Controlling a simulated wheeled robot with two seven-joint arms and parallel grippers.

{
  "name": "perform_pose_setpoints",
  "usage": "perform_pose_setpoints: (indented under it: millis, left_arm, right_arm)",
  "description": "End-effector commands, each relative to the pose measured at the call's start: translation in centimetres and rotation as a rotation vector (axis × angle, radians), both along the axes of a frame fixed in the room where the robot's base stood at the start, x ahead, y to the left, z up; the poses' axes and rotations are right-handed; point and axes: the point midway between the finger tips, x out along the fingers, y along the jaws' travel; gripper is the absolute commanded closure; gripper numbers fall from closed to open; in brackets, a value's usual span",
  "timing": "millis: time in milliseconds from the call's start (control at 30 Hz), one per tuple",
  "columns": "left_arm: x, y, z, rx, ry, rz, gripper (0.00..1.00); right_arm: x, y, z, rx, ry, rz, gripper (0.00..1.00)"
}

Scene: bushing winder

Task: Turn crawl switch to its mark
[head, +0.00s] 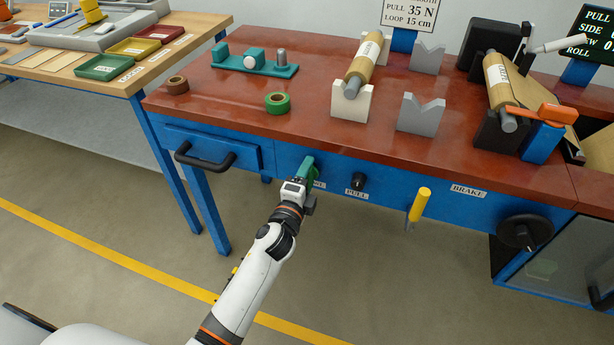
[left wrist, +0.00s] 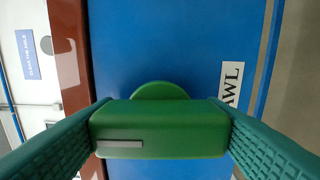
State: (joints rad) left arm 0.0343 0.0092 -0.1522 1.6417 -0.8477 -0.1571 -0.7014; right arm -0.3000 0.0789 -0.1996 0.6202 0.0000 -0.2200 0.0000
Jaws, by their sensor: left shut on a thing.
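The crawl switch is a green knob (left wrist: 160,130) on the blue front panel (left wrist: 160,50) of the bench. In the left wrist view it has a bar-shaped grip with a grey line at its left part and a round base behind it. A white label ending in "AWL" (left wrist: 231,84) is beside it, partly covered by a finger. My left gripper (head: 306,180) is shut on the knob, one teal finger on each end of the bar. In the head view my gripper hides most of the switch. No target mark can be made out. My right gripper is not in view.
The black PULL knob (head: 359,181) is just right of my left gripper. A yellow brake lever (head: 419,204) and a black handwheel (head: 527,232) are farther right. A drawer with a black handle (head: 205,160) is to the left. Floor below the panel is clear.

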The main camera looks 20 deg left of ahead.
Motion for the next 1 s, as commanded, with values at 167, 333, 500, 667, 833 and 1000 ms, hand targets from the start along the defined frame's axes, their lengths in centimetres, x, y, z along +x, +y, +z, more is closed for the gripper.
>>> perform_pose_setpoints:
  millis: [167,333,500,667,833,1000]
  left_arm:
    - [0.0,0.0,-0.1,-0.004,0.003,0.001,0.15]
    - [0.0,0.0,-0.1,-0.003,0.002,0.001,0.15]
    - [-0.3,0.0,-0.1,-0.003,0.002,0.000,0.15]
    - [-2.4,0.1,0.0,-0.004,0.003,0.000,0.15]
    - [-6.1,0.2,-0.1,-0.005,0.005,0.002,0.15]
    - [-9.5,0.3,-0.2,-0.005,0.004,0.002,0.15]
  right_arm:
    - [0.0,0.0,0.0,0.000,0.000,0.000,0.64]
    - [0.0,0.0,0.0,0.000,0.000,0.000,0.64]
    - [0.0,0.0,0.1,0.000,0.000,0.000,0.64]
    - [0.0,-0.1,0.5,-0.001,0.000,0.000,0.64]
    - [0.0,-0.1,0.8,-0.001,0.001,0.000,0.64]
    - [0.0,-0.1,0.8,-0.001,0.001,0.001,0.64]
